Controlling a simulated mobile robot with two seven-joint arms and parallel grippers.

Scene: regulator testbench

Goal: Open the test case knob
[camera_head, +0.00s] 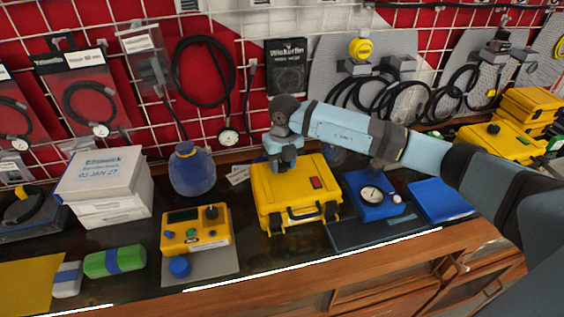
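A yellow case (297,203) with a black front handle and a red switch (317,183) on its top stands shut in the middle of the bench. My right arm reaches in from the right. My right gripper (283,162) points down over the rear left of the case's top. Its fingertips are small and dark, and I cannot tell whether they touch the case or how far apart they are. I see no knob on this case; the gripper covers part of its top. My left gripper is not in view.
A yellow tester (194,238) with a black knob (211,212) stands left of the case. A blue gauge block (372,196) is on the right. A blue jar (192,170) and white boxes (104,184) stand left. Hoses hang on the grid behind.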

